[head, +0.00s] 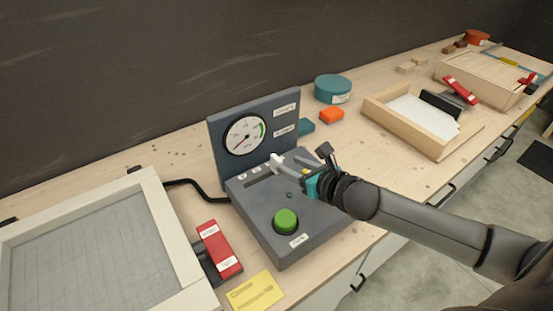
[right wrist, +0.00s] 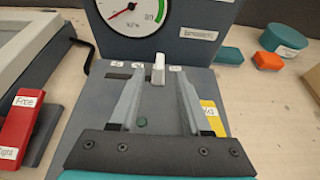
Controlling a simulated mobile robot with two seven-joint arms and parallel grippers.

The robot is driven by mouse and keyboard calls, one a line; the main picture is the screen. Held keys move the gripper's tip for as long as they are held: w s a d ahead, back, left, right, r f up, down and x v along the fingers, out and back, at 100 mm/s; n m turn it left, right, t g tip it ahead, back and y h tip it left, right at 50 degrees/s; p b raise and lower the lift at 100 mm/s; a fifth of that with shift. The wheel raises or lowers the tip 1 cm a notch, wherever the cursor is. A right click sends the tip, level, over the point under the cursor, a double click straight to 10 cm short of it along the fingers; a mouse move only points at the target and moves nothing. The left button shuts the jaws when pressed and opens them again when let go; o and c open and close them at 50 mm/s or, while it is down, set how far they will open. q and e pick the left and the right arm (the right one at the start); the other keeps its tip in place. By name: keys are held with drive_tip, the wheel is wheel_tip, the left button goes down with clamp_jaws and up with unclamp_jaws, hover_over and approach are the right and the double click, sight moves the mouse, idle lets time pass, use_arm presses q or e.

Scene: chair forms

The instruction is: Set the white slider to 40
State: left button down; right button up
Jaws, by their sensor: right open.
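The white slider (head: 277,159) stands up from a slot on top of the grey control box (head: 262,205). In the right wrist view the white slider (right wrist: 158,70) sits between small scale labels too blurred to read; dark slot shows to its left. My right gripper (head: 290,163) is open over the box, reaching in from the right. In the right wrist view its two fingers (right wrist: 157,88) point at the slider, one on each side, with gaps visible. I cannot tell whether the tips are level with it. My left gripper is not in view.
A round gauge (head: 246,135) stands behind the slider on an upright panel. A green button (head: 286,221) is at the box's front. A red switch (head: 219,249) and yellow card (head: 255,291) lie nearby. Teal (head: 333,88) and orange (head: 331,116) items stand behind right.

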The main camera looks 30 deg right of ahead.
sight(278, 159)
drive_tip(key=shift+b+x, duration=0.7)
drive_tip(key=shift+x, duration=3.1)
drive_tip(key=shift+a, duration=0.1)
clamp_jaws()
